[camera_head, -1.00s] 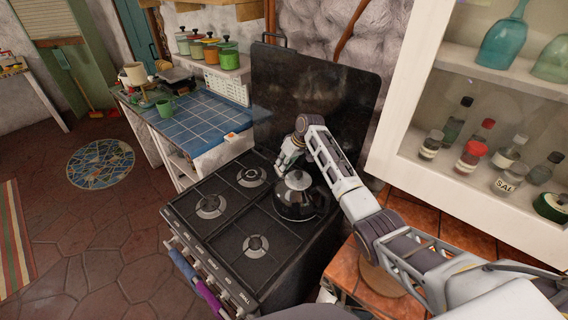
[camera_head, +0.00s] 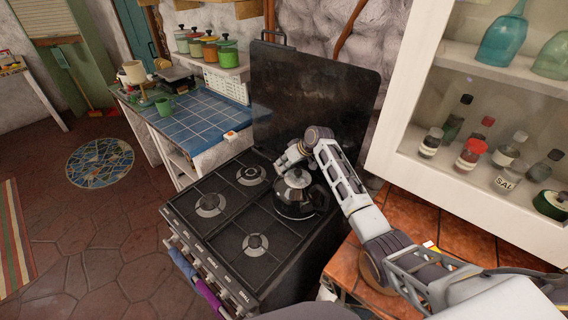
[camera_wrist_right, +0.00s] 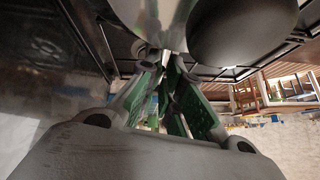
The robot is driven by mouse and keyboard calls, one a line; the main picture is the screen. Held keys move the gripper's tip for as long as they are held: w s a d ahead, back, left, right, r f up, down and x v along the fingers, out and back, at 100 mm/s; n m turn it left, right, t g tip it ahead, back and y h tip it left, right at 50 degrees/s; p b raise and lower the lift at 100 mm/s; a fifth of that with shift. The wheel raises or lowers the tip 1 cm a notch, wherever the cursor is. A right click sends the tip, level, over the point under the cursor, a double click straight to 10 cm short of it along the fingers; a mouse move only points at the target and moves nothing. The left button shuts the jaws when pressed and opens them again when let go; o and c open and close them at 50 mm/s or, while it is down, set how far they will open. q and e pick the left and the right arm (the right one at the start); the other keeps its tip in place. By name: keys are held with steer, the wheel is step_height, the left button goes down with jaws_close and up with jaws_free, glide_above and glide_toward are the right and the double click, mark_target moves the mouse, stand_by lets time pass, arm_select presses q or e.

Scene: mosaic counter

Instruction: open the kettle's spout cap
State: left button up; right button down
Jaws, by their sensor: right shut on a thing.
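The dark, shiny kettle (camera_head: 300,202) stands on the back right burner of the black stove in the head view. My right gripper (camera_head: 283,163) is at its far left side, by the spout end. In the right wrist view the gripper's green-padded fingers (camera_wrist_right: 170,72) come together against the shiny kettle body (camera_wrist_right: 150,18), shut on a small part there. I cannot tell the spout cap apart from the spout; the fingers and wrist hide it. My left gripper is not in view.
The stove (camera_head: 228,224) has several bare burners left of the kettle. Its upright dark back panel (camera_head: 310,95) rises close behind my gripper. A white glass-fronted cabinet (camera_head: 405,150) stands at the right. A blue-tiled counter (camera_head: 200,122) lies at the back left.

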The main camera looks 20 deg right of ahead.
stand_by(0.4)
steer(key=c, duration=1.6)
jaws_free()
steer(key=shift+s+d+r, duration=0.1)
steer(key=v, duration=1.1)
steer(key=shift+s+d, duration=0.2)
steer(key=shift+s, duration=0.1)
steer(key=shift+r, duration=0.15)
